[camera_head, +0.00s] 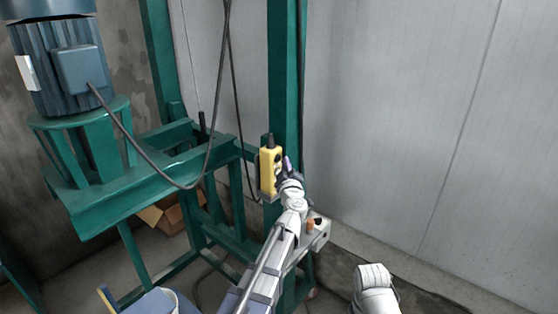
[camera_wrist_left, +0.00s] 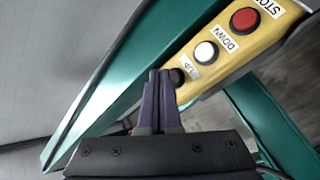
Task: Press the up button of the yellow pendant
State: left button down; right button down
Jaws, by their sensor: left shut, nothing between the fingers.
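The yellow pendant (camera_head: 266,174) hangs against a green post in the head view. In the left wrist view the pendant (camera_wrist_left: 266,47) runs diagonally at upper right, with a red button by the STOP label, a white button (camera_wrist_left: 206,52) by the DOWN label and a dark button (camera_wrist_left: 178,76) beyond the UP label. My left gripper (camera_head: 287,168) is at the pendant's right side. In the wrist view its closed, empty fingers (camera_wrist_left: 160,75) end right beside the dark button and partly cover it. Whether they touch it I cannot tell. My right gripper is out of view.
A green frame (camera_head: 130,195) carries a blue motor (camera_head: 62,65) at left. Dark cables hang down by the post (camera_head: 284,80). A grey box with an orange knob (camera_head: 316,228) sits below the pendant. A grey panel wall (camera_head: 420,120) fills the right.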

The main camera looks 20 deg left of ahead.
pick_arm(q)
jog(key=shift+a, duration=0.25)
